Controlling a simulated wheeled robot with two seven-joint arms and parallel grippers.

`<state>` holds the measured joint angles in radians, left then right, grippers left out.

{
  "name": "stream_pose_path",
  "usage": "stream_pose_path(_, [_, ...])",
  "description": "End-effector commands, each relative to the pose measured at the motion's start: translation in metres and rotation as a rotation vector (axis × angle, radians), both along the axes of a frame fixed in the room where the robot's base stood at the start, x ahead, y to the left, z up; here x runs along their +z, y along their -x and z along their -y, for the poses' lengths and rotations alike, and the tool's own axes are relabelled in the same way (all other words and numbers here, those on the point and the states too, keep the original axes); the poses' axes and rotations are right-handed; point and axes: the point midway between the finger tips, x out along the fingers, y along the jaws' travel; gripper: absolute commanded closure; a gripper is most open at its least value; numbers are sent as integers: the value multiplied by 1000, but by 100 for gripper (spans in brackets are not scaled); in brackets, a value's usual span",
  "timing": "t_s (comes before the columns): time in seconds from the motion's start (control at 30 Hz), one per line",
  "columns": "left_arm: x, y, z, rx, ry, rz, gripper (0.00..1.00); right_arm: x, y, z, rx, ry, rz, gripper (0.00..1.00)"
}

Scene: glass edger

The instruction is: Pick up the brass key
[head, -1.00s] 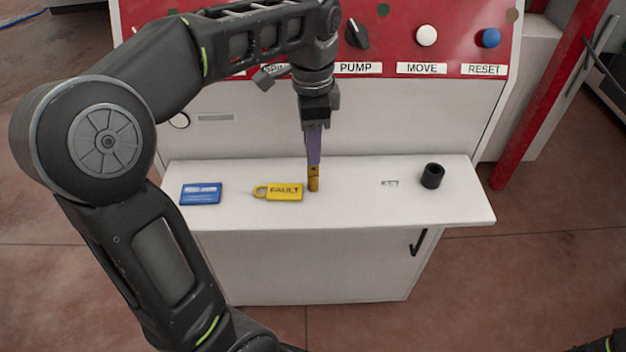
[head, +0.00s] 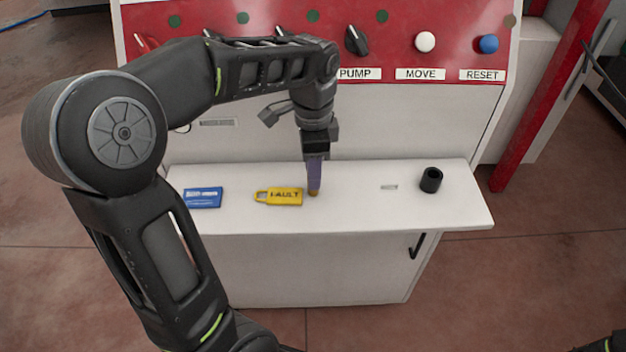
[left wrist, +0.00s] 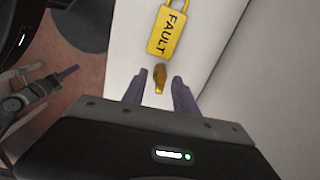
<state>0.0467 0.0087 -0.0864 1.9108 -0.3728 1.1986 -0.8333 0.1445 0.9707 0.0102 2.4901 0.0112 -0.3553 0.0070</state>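The brass key (head: 314,193) is on the white shelf, just right of the yellow FAULT padlock tag. In the head view my left gripper (head: 314,186) points down over it and hides most of it. The left wrist view shows the key (left wrist: 160,78) between the two purple fingertips of my left gripper (left wrist: 160,78). The fingers are apart, with a gap showing on each side of the key. My right gripper (left wrist: 55,82) shows small at the left of the left wrist view; its opening is unclear.
The yellow FAULT tag (head: 280,196) lies close beside the key. A blue card (head: 203,197) is farther left on the shelf (head: 350,207). A black cylinder (head: 431,180) and a small label (head: 389,187) are at right. The red-topped control panel (head: 455,25) rises behind.

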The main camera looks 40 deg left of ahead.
Motion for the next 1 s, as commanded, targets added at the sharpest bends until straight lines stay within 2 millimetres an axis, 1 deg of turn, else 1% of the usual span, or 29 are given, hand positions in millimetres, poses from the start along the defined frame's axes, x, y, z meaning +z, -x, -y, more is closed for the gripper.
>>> stream_pose_path(0.4, [0,0,0,0,0,0,65,0,0,0,0,0,0,64])
stream_pose_path(0.47, [0,0,0,0,0,0,70,0,0,0,0,0,0,64])
stream_pose_path(0.83, [0,0,0,0,0,0,100,0,0,0,0,0,0,64])
stream_pose_path(1.0, [0,0,0,0,0,0,100,0,0,0,0,0,0,64])
